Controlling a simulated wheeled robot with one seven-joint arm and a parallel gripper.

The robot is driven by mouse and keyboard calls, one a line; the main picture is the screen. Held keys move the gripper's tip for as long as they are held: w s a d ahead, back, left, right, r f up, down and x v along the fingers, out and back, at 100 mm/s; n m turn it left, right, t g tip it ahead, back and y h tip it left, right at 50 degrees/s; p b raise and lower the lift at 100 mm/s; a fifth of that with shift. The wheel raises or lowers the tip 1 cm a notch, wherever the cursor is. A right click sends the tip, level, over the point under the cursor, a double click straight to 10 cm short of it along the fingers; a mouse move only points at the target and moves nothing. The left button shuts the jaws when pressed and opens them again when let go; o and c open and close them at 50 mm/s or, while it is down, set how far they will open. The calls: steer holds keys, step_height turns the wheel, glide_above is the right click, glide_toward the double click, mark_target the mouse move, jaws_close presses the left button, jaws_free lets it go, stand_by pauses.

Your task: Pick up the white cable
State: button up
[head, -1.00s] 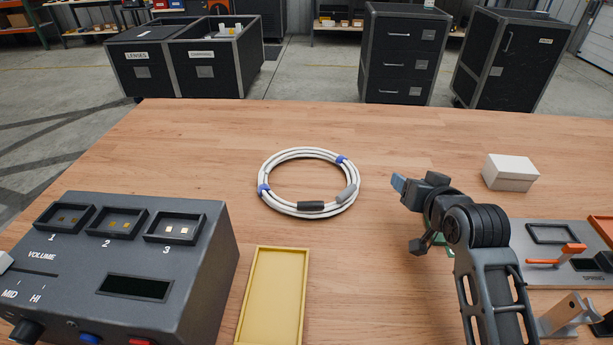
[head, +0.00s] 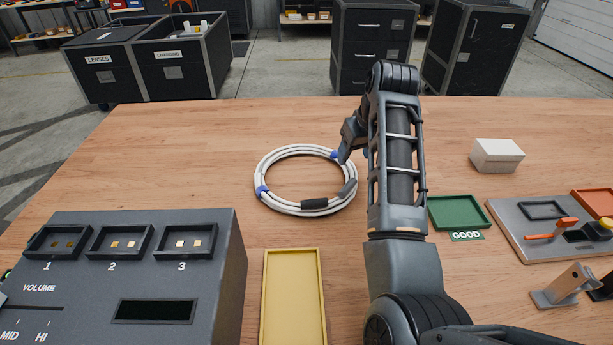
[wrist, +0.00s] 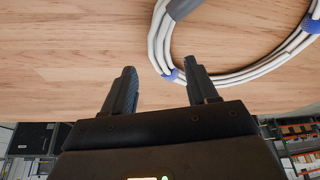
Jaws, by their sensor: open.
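The white cable (head: 283,205) lies coiled in a ring on the wooden table, with blue ties and dark grey connector ends. It also shows in the wrist view (wrist: 243,76), at the upper right, partly cut off by the frame. My gripper (head: 343,155) is at the coil's right far side, near a blue tie; its fingertips are mostly hidden by my arm in the head view.
A yellow tray (head: 293,300) and a grey control box (head: 125,270) stand nearer, in front of the coil. To the right are a green tray (head: 459,211), a white box (head: 497,155) and a grey fixture plate (head: 530,240). The table left of the coil is clear.

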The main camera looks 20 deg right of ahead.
mark_target(347, 164)
steer(key=x, duration=0.3)
steer(key=shift+w+a+f+p, duration=0.15)
steer(key=shift+w+a+p, duration=0.05)
steer(key=shift+w+p, duration=0.15)
steer(key=shift+w+f, duration=0.25)
steer(key=shift+f, duration=0.4)
steer(key=shift+c, duration=0.2)
steer(key=shift+d, duration=0.1)
jaws_close()
steer(key=shift+r, duration=0.1)
